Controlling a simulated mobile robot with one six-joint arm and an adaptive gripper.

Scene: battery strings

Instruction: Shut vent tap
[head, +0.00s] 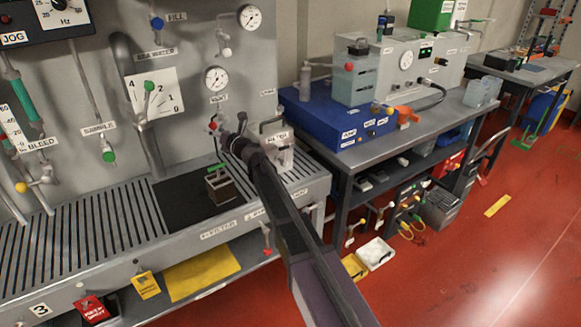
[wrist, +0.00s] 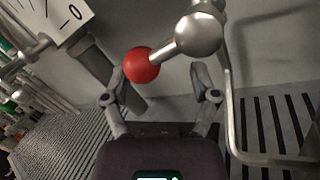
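The vent tap has a red ball knob (wrist: 141,65) on a short metal stem from a silver round body (wrist: 199,34) in the wrist view. In the head view the red knob (head: 213,126) shows on the panel below the lower gauge, under a small label that seems to read VENT. My gripper (wrist: 160,85) is open, its two fingers apart, with nothing held between them. The red knob appears near the left finger, toward the gap's upper left; I cannot tell whether they touch. In the head view my gripper (head: 232,142) is just right of the knob and partly hides the tap.
A metal pipe (wrist: 232,110) runs down right of my gripper. A dial plate (head: 152,92) with a green-knobbed lever is to the left. A small open box (head: 220,188) stands on the dark mat below. A labelled grey fixture (head: 279,155) stands close on the right.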

